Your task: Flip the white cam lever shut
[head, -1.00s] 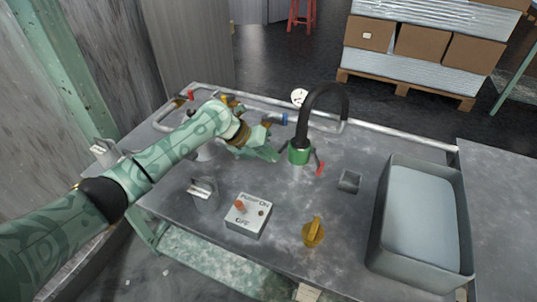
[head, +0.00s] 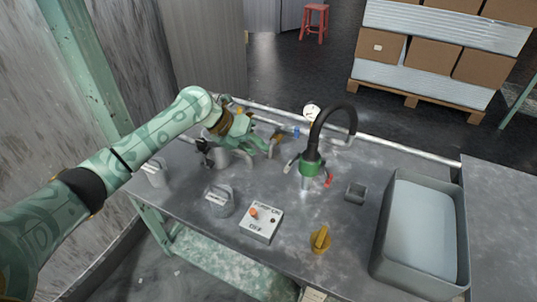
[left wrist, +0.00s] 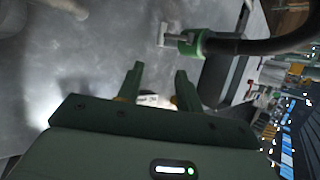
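A green coupling (head: 311,164) on the end of a black hose stands on the grey bench. A pale lever (head: 290,163), likely the white cam lever, sticks out at its left side and a red lever (head: 328,178) at its right. In the left wrist view the green coupling (left wrist: 193,43) lies beyond the fingertips, with a pale bar-like part (left wrist: 163,34) beside it. My left gripper (head: 262,147) is open and empty, left of the coupling and apart from it. Its two fingers (left wrist: 158,72) are spread in the left wrist view. My right gripper is not in view.
A pump switch box (head: 261,222), a yellow valve handle (head: 320,239), a small grey cup (head: 355,192) and a large grey tub (head: 378,240) stand on the bench. A grey metal container (head: 219,203) stands at the front left. A rail (head: 400,146) runs along the back.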

